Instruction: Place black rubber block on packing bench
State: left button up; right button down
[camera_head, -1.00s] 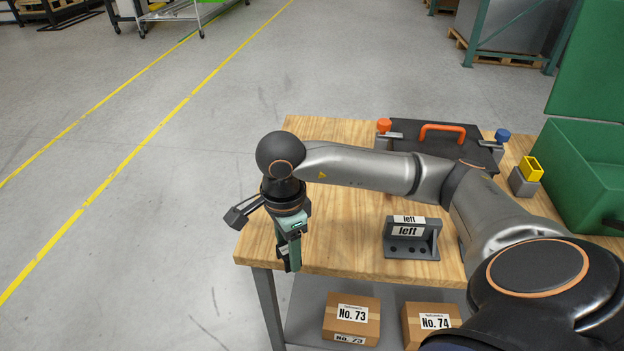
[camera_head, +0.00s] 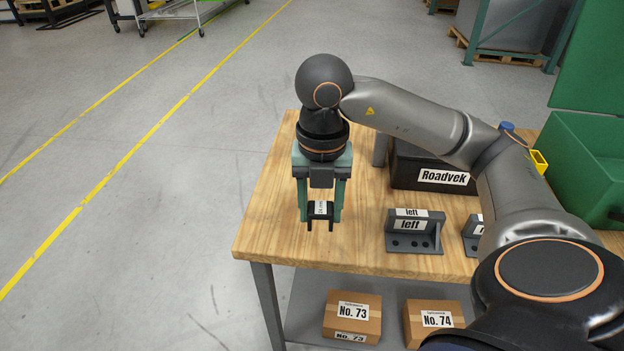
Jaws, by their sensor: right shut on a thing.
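My right gripper (camera_head: 320,212) points down over the left part of the wooden packing bench (camera_head: 268,232). Its two green fingers are shut on a small black block (camera_head: 319,211) with a white label. The block shows between the fingertips, near the bench top; I cannot tell whether it touches the wood. My left gripper is not in view.
A grey bracket marked "left" (camera_head: 413,232) stands right of the gripper, with another bracket (camera_head: 473,234) partly behind my arm. A black "Roadvek" case (camera_head: 432,177) and a green bin (camera_head: 590,165) are farther back. Boxes No. 73 (camera_head: 352,316) and No. 74 (camera_head: 432,322) sit below.

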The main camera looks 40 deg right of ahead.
jog(key=shift+s+r+m, duration=0.1)
jog(key=shift+m, duration=0.3)
jog(key=shift+w, duration=0.2)
jog(key=w+f, duration=0.3)
jog(key=w, duration=0.1)
jog(key=w+f+p, duration=0.1)
jog(key=w+f, duration=0.2)
jog(key=w, duration=0.2)
jog(key=w+f, duration=0.3)
jog(key=w, duration=0.1)
jog(key=shift+w+d+f, duration=0.15)
jog(key=shift+w+f, duration=0.05)
jog(key=shift+f, duration=0.15)
notch_tip(320, 180, down, 3)
jog(key=shift+f+p, duration=0.1)
jog(key=shift+p, duration=0.4)
